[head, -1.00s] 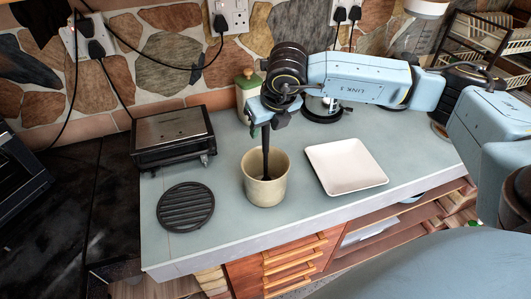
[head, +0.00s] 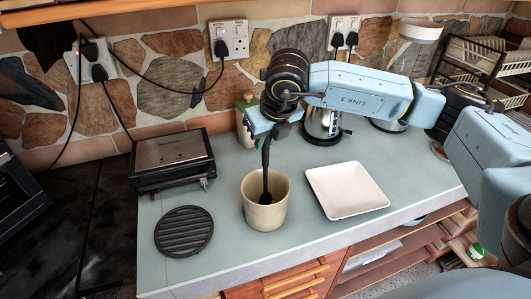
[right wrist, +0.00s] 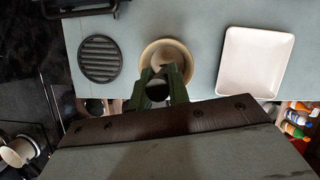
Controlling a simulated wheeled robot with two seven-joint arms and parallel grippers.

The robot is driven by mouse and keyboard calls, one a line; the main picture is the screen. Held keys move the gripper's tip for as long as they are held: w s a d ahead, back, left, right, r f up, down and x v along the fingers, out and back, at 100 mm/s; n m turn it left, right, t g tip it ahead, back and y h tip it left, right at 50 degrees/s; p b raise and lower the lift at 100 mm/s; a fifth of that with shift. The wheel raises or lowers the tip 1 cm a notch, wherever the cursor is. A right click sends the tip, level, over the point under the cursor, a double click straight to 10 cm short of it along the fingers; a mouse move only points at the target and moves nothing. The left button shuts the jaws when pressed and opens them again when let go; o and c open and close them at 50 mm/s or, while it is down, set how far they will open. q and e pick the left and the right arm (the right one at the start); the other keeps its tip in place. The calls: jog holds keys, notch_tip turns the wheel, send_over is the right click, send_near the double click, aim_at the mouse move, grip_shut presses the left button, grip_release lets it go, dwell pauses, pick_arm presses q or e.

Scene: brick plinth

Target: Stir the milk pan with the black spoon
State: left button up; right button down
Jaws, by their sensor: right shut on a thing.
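The milk pan (head: 264,213) is a cream, round pot standing upright on the grey-blue counter; it also shows in the right wrist view (right wrist: 146,56). My right gripper (head: 268,132) is above the pan, shut on the handle of the black spoon (head: 265,178). The spoon hangs nearly upright, with its dark bowl down inside the pan. I cannot tell whether it touches the pan's floor or wall. In the right wrist view, the green fingers (right wrist: 160,85) overlap the pan's near rim, with a dark round end between them. My left gripper is not in view.
A black round trivet (head: 184,231) lies left of the pan, and a white square plate (head: 346,190) lies to its right. A dark grill (head: 173,158) stands behind on the left. A green-topped jar (head: 245,118) and a metal appliance (head: 322,122) stand behind the gripper.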

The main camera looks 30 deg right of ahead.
notch_tip(320, 180, up, 6)
jog(key=shift+r+b, duration=0.15)
jog(key=shift+b, duration=0.2)
notch_tip(320, 180, up, 5)
jog(key=shift+f+p, duration=0.2)
jog(key=shift+p, duration=0.8)
jog(key=shift+r+p, duration=0.7)
jog(key=shift+r, duration=0.65)
jog(key=shift+f, duration=0.15)
